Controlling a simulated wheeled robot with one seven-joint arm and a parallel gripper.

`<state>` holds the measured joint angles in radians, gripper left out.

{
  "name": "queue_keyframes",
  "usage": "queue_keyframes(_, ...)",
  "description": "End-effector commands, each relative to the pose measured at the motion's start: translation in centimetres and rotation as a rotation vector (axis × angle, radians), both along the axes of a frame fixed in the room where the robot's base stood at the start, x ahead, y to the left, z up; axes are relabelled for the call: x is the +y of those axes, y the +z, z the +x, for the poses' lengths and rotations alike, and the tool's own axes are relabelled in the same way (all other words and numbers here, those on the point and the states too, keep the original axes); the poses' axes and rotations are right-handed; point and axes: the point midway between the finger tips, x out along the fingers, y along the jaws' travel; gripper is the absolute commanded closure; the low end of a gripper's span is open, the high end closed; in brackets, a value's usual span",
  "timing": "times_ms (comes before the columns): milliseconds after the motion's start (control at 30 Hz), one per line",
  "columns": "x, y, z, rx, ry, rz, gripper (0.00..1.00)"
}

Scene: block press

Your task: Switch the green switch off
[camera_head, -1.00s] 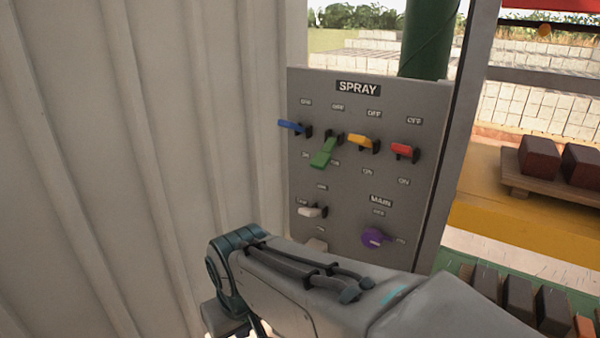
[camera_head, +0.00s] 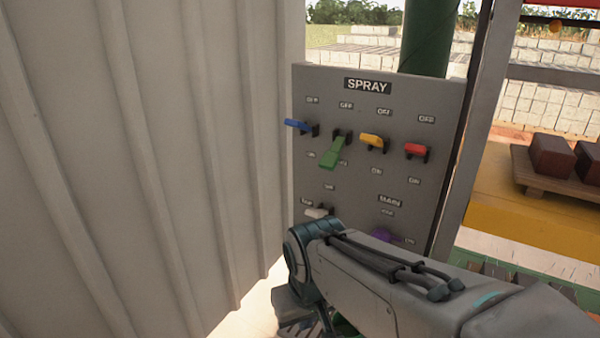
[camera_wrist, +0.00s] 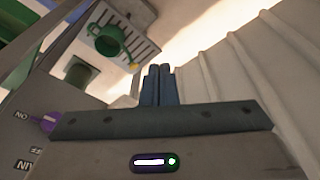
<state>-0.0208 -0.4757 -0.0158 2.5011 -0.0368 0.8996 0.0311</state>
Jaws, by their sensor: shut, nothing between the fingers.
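The green switch (camera_head: 333,152) is on the grey SPRAY panel (camera_head: 440,140), second from the left in the upper row. Its lever tilts down, towards the lower label, while its neighbours stick out nearly level. My gripper shows in the wrist view (camera_wrist: 161,72) with its two dark fingers together and nothing between them. It is below the panel's switches and apart from the green switch. In the head view my arm hides most of the gripper. The green switch does not show in the wrist view.
Beside it are a blue switch (camera_head: 299,126), a yellow one (camera_head: 374,141) and a red one (camera_head: 416,150). Lower are a white switch (camera_head: 317,212) and a purple knob (camera_head: 384,236), partly behind my arm. A ribbed wall (camera_head: 150,150) stands close on the left.

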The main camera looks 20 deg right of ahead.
Motion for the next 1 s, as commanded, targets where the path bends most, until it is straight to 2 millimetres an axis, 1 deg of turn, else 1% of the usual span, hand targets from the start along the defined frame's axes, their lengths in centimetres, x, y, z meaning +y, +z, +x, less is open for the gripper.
queue_keyframes(67, -0.8, -0.9, 0.0, 0.063, 0.02, -0.035, 1.0)
queue_keyframes(167, -2.6, -2.5, -0.2, 0.182, 0.062, -0.116, 1.0)
queue_keyframes(300, -6.0, -4.6, -0.5, 0.386, 0.139, -0.284, 1.0)
queue_keyframes(400, -8.7, -5.5, -0.4, 0.527, 0.196, -0.423, 1.0)
queue_keyframes(500, -11.2, -5.9, -0.1, 0.66, 0.255, -0.576, 1.0)
queue_keyframes(667, -14.9, -5.2, 1.4, 0.853, 0.353, -0.851, 1.0)
queue_keyframes(767, -16.6, -4.2, 3.0, 0.96, 0.414, -1.042, 1.0)
queue_keyframes(800, -17.1, -3.6, 3.8, 0.999, 0.438, -1.123, 1.0)
queue_keyframes(867, -17.7, -2.7, 5.2, 1.053, 0.476, -1.248, 1.0)
queue_keyframes(900, -17.9, -2.0, 6.3, 1.085, 0.502, -1.335, 1.0)
queue_keyframes(967, -18.0, -1.0, 7.9, 1.131, 0.537, -1.468, 1.0)
queue_keyframes(1000, -17.8, -0.3, 9.2, 1.155, 0.563, -1.559, 1.0)
